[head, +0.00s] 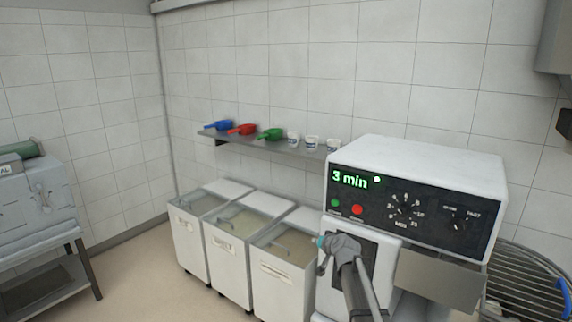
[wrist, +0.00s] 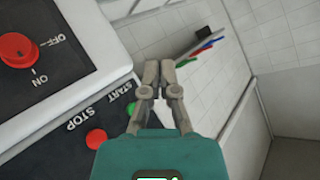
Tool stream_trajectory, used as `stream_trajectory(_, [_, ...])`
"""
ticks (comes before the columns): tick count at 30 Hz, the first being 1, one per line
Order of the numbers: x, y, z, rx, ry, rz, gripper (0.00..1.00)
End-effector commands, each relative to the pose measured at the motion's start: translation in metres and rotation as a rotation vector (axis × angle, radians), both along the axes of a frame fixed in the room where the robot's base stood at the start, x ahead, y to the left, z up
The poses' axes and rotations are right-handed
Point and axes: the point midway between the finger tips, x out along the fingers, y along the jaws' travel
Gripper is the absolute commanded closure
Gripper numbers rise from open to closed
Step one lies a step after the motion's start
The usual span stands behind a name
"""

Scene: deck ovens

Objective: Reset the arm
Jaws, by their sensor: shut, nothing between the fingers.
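My gripper (wrist: 158,70) is in the middle of the wrist view. Its two grey fingers are together at the tips with nothing between them. In the head view my arm stands in front of the white mixer (head: 425,160), and the fingers are too small to make out clearly. The mixer's dark panel shows a lit green "3 min" display, a green button (head: 335,202) and a red button (head: 357,210). In the wrist view the green START button (wrist: 131,108) and red STOP button (wrist: 96,139) are left of my fingers, with a red OFF/ON knob (wrist: 17,50) beyond.
Lidded white bins (head: 232,262) stand left of the mixer. A wall shelf (head: 262,145) holds blue, red and green scoops and white cups. A round wire guard (head: 520,285) is at lower right. A grey machine (head: 40,205) on a stand is at left. Floor shows between.

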Motion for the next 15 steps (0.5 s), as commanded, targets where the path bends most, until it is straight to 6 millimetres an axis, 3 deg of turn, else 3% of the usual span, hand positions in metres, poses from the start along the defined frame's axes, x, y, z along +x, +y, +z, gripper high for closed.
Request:
stream_trajectory(1, [-0.026,0.003,-0.009,-0.029,0.053,0.029,1.00])
stream_trajectory(8, [-0.122,0.001,-0.053,-0.180,0.332,0.134,1.00])
stream_trajectory(15, [-0.229,-0.020,-0.084,-0.338,0.644,0.174,1.00])
